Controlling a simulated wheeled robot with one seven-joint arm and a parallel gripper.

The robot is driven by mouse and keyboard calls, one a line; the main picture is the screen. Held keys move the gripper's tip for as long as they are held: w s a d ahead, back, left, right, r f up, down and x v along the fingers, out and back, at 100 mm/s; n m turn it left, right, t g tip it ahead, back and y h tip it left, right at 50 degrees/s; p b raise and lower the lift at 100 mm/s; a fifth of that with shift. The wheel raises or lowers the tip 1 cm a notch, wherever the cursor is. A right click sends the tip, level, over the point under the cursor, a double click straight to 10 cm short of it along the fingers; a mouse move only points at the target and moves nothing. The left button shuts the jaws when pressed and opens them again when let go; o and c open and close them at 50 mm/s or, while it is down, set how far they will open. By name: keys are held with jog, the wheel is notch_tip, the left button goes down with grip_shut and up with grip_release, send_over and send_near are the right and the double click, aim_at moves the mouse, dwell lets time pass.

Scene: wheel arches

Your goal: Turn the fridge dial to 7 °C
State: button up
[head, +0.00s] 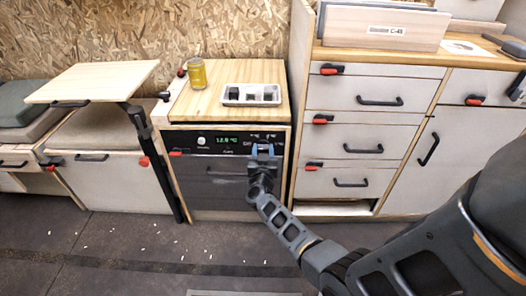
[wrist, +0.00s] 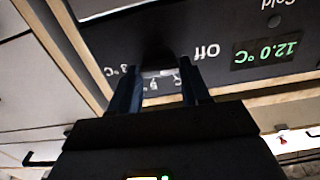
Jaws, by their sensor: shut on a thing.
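The fridge (head: 215,185) is a dark-fronted unit under a wooden top in the middle of the head view. Its black control panel has a green display (head: 227,140), which reads 12.0 °C upside down in the wrist view (wrist: 268,52). My gripper (head: 263,150) is at the right part of this panel. In the wrist view its fingers (wrist: 160,80) are shut on the dark dial (wrist: 157,52), one on each side. Labels "Off" and "3 °C" show beside the fingers; other markings are partly covered. The dial's pointer cannot be made out.
A folding table (head: 95,80) with a dark leg is at the left. Drawers (head: 355,150) with black handles and red latches stand close at the right. The floor in front is mostly clear.

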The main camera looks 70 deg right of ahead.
jog(key=shift+m, duration=0.3)
jog(key=m, duration=0.5)
jog(key=shift+s+m, duration=0.1)
jog(key=shift+m, duration=0.2)
jog(key=m+b, duration=0.1)
jog(key=m, duration=0.4)
jog(key=shift+f, duration=0.1)
jog(key=shift+m, duration=0.3)
jog(key=o, duration=1.1)
jog(key=shift+c, duration=0.2)
jog(key=shift+s, duration=0.1)
jog(key=p+v, duration=0.2)
jog(key=v, duration=0.5)
jog(key=shift+a, duration=0.4)
